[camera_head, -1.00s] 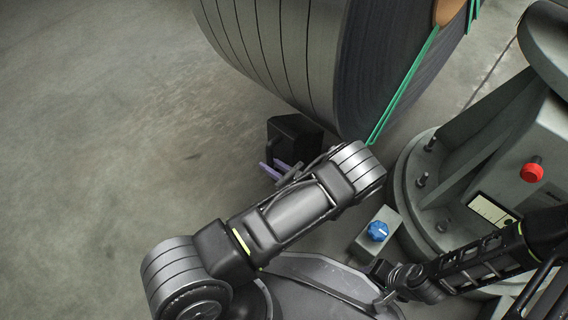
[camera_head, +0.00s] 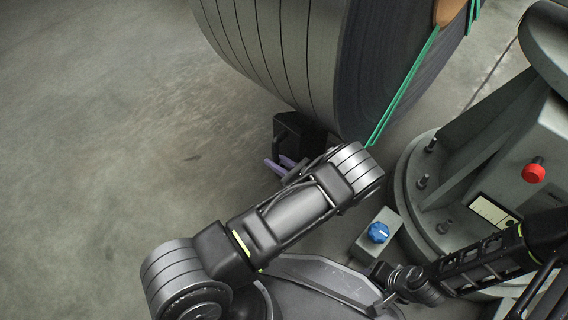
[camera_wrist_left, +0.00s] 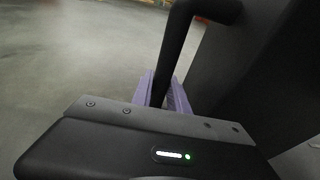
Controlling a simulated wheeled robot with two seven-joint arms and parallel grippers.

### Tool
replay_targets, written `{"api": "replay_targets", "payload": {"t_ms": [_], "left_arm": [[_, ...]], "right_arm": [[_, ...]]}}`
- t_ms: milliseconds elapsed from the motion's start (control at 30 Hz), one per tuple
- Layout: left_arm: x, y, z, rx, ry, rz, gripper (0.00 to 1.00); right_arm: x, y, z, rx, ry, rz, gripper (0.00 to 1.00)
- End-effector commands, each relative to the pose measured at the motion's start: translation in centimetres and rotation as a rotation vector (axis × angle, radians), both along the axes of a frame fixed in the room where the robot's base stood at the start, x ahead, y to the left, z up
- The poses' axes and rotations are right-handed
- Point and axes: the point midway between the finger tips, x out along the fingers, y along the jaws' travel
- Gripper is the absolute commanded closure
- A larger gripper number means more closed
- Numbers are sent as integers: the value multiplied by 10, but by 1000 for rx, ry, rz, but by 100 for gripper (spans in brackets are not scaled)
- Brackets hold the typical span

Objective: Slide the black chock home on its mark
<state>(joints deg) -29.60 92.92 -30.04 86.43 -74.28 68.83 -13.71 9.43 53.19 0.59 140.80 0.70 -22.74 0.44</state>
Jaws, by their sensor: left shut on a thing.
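The black chock (camera_head: 297,132) stands on the floor against or very close to the underside of the big steel coil (camera_head: 290,60); I cannot tell if they touch. My left gripper (camera_head: 280,166), with purple fingers, is shut on the chock's black handle. In the left wrist view the handle (camera_wrist_left: 177,55) rises between the purple fingers (camera_wrist_left: 162,92), with a dark body to its right. The chock's mark is not visible. My right arm comes in from the right; its end (camera_head: 388,281) is low in the head view, and its jaws are unclear.
Green straps (camera_head: 403,88) bind the coil. At the right stands a grey machine base (camera_head: 425,205) with bolts, a red button (camera_head: 533,173) and a small panel. A blue knob (camera_head: 378,232) sits on a grey box. Open concrete floor (camera_head: 110,130) lies to the left.

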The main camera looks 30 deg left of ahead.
Motion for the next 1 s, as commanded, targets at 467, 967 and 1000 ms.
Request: {"api": "replay_targets", "payload": {"t_ms": [467,967,1000], "left_arm": [[26,-7,0,0,-3,-3,100],[47,-14,1,0,-3,-3,100],[48,-14,1,0,-3,-3,100]], "right_arm": [[-7,1,-2,1,14,10,64],[-7,1,-2,1,14,10,64],[-7,1,-2,1,14,10,64]]}}
